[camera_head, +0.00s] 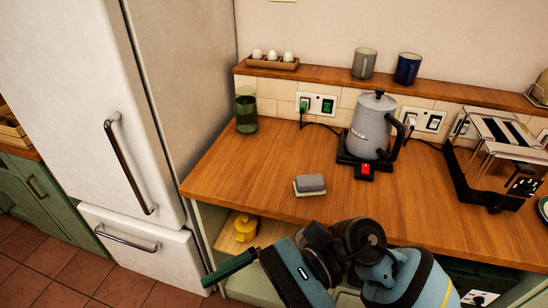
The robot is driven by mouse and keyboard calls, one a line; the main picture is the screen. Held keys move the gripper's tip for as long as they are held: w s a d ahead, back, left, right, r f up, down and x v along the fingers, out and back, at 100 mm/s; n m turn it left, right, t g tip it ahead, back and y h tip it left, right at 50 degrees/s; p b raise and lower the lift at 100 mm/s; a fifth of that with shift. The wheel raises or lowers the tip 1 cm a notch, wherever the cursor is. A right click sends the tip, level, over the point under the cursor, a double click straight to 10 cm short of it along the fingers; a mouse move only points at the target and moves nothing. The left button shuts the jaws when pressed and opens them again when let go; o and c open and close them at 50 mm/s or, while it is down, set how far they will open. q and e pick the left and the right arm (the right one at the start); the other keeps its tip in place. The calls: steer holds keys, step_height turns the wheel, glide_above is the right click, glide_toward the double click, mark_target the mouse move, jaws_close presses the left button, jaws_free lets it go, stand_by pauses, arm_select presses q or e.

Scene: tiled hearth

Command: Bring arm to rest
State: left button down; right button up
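My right arm comes in from the bottom right, in front of the wooden counter (290,155). Its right gripper (212,280) points left, below the counter's front edge and in front of the open shelf. Only one dark finger shape shows clearly, so I cannot tell whether the gripper is open or shut. Nothing visible is held at its tip. My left gripper is not in view.
A grey kettle (372,128) stands on its base, with a toaster (490,155) to its right. A small grey block (311,183) lies near the front edge. A yellow object (246,228) sits on the shelf. The white fridge (80,110) is at left.

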steer(key=w+d+m+t+y, duration=0.2)
steer(key=w+m+t+y, duration=0.4)
steer(key=m, duration=0.5)
steer(key=w+d+m+t+y, duration=0.2)
steer(key=m+t+y, duration=0.1)
steer(key=m+t, duration=0.75)
steer(key=w+d+f+m+t+h, duration=0.2)
steer(key=d+f+m+t+h, duration=0.3)
steer(key=m, duration=0.6)
steer(key=w+d+f+m+t+h, duration=0.25)
steer(key=f+m+t+h, duration=0.3)
steer(key=m, duration=0.55)
steer(key=s+d+f+m+g+h, duration=0.1)
steer(key=s+d+f+m+h, duration=0.15)
steer(key=f+m+h, duration=0.35)
steer(key=s+d+f+m+g+h, duration=0.2)
steer(key=d+f+m+h, duration=0.15)
steer(key=f, duration=0.45)
steer(key=s+d+f+m+g+h, duration=0.1)
steer(key=s+d+f+m+g, duration=0.2)
steer(key=s+f, duration=0.3)
steer(key=s+d+f+m+g, duration=0.3)
steer(key=s+f+m, duration=0.1)
steer(key=s+f, duration=0.3)
steer(key=shift+s+d+m+h, duration=0.3)
steer(key=shift+s+d+h, duration=0.05)
steer(key=shift+s+h, duration=0.05)
